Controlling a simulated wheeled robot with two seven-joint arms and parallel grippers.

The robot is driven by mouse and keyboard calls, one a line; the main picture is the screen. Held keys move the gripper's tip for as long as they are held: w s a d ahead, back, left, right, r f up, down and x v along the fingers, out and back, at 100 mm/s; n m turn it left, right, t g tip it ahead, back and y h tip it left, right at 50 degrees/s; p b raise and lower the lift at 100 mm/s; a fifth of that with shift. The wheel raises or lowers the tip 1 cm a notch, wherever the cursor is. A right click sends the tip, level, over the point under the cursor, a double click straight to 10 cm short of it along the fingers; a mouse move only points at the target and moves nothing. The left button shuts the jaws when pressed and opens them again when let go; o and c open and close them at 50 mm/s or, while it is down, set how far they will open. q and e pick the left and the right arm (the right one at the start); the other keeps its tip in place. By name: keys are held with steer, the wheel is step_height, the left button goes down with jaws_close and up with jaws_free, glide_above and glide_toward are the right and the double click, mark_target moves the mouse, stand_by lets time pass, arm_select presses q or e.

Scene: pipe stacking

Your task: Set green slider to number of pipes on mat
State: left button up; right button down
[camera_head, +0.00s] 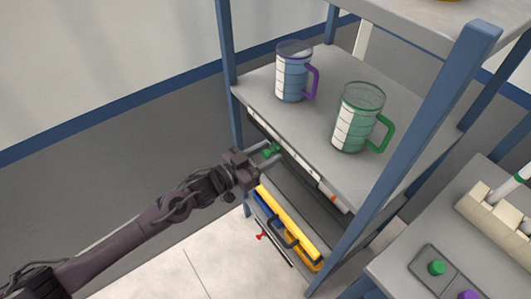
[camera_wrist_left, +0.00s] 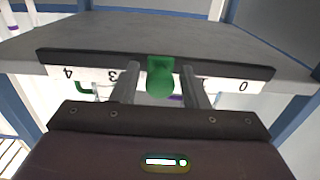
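The green slider (camera_head: 272,150) is a small knob on the front edge of the middle shelf; in the left wrist view the green slider (camera_wrist_left: 160,77) stands out from a numbered strip (camera_wrist_left: 90,74). The strip reads 4 and 3 left of the knob and 0 at the right; the knob hides the number behind it. My left gripper (camera_head: 266,152) is at the shelf edge. In the wrist view, the fingers of my left gripper (camera_wrist_left: 160,82) stand on either side of the knob, with gaps visible. The mat and pipes on it are not identifiable. My right gripper is not in view.
A purple-handled mug (camera_head: 293,72) and a green-handled mug (camera_head: 356,118) stand on the middle shelf (camera_head: 315,125). A blue post (camera_head: 400,150) rises at the right. A panel with a green button (camera_head: 437,267) is at right.

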mark_target(264, 135)
arm_select(q)
jaws_close()
steer(key=w+a+b, duration=0.1)
steer(key=w+a, duration=0.1)
steer(key=w, duration=0.1)
steer(key=w+a+b, duration=0.1)
steer(key=w, duration=0.1)
steer(key=shift+a+f+b, duration=0.1)
steer(key=shift+a+b, duration=0.25)
steer(key=shift+d, duration=0.1)
steer(key=shift+o, duration=1)
jaws_free()
steer(key=shift+s, duration=0.1)
steer(key=shift+s+a, duration=0.15)
steer(key=shift+a, duration=0.15)
steer(key=b+v, duration=0.1)
steer(key=v, duration=0.6)
